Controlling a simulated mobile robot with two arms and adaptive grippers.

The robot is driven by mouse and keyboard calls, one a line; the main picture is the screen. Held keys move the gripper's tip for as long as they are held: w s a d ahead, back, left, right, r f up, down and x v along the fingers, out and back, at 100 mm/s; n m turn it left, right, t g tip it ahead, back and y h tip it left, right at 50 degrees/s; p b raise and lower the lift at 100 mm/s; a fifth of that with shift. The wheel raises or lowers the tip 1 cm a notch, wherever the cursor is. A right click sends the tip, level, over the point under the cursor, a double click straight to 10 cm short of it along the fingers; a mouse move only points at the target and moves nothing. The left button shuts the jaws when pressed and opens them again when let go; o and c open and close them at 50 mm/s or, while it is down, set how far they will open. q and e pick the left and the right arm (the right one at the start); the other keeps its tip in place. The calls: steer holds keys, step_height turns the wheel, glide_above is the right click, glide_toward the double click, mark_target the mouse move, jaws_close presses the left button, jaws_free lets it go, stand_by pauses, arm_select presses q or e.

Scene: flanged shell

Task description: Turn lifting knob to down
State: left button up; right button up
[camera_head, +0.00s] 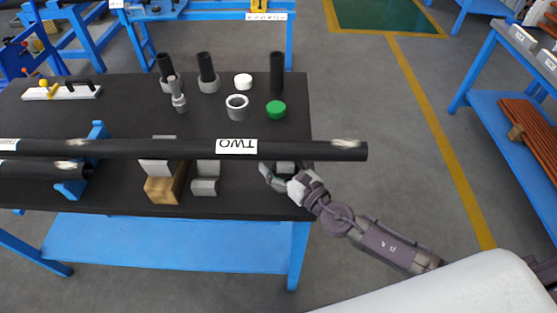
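I cannot tell for sure which part is the lifting knob. A green round cap (276,109) lies on the black table (225,122), behind the long pipe. A white device with a yellow knob (44,86) and a black handle lies at the table's far left. A long black pipe labelled TWO (310,149) lies across supports and extends past the table's right edge. My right gripper (277,174) is at the pipe's near side, below its right part. The pipe partly hides its fingers, so its opening is unclear. My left gripper is out of view.
Several black and grey cylinders (277,72), a grey ring (237,107) and a white cap (243,81) stand behind the pipe. A wooden block (164,190) and a blue bracket (72,188) are at the pipe. Open floor (390,140) lies right of the table.

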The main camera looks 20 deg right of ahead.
steer(key=v, duration=1.2)
steer(key=shift+s, duration=0.1)
